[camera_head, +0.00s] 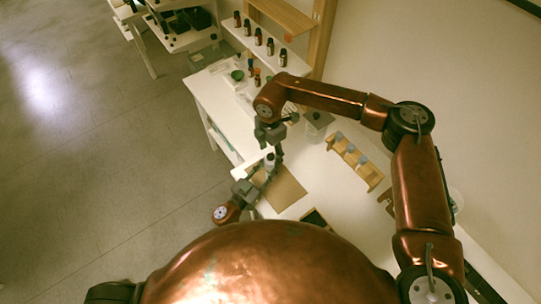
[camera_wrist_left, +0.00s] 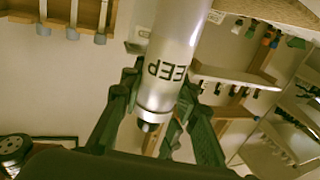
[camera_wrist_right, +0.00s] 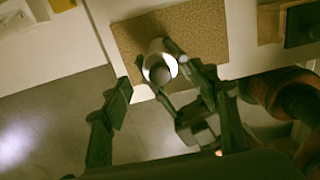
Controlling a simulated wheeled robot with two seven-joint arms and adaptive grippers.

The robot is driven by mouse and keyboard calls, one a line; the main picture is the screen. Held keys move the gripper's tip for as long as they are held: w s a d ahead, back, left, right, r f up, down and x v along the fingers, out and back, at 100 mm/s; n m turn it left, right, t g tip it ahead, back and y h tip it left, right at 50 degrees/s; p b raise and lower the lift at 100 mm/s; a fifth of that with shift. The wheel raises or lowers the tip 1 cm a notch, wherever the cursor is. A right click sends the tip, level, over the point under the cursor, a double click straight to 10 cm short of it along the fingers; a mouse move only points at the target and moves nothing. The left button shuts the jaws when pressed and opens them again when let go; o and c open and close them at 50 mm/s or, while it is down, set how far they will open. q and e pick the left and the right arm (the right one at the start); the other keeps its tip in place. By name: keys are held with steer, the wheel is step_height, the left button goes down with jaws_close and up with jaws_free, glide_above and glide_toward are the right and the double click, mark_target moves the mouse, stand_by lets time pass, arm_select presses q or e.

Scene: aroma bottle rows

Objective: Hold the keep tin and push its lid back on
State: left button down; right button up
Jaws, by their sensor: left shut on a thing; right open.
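The keep tin (camera_head: 270,160) is a pale metal cylinder. In the left wrist view it (camera_wrist_left: 170,50) hangs across the picture with dark letters reading "EEP" upside down. A rounded end with a small dark knob (camera_wrist_left: 147,126) shows on it; I cannot tell how far the lid is seated. My left gripper (camera_wrist_left: 158,92) is shut around the tin. In the right wrist view the tin (camera_wrist_right: 157,50) is seen nearly end-on, with a grey round shape and a bright crescent at its end. My right gripper (camera_wrist_right: 160,92) is open, its fingers apart on either side of that end.
A brown mat (camera_head: 286,192) lies on the white table (camera_head: 325,190) below the tin. A wooden rack (camera_head: 355,160) with several grey-capped pieces stands to the right. A shelf of dark bottles (camera_head: 258,38) and a green bowl (camera_head: 237,75) are at the back. A dark-topped box (camera_head: 314,218) sits nearer.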

step_height(320, 180, up, 9)
stand_by(0.3)
arm_select(q)
steer(key=c, duration=1.4)
jaws_free()
steer(key=v, duration=1.2)
arm_select(e)
steer(key=shift+f, duration=0.1)
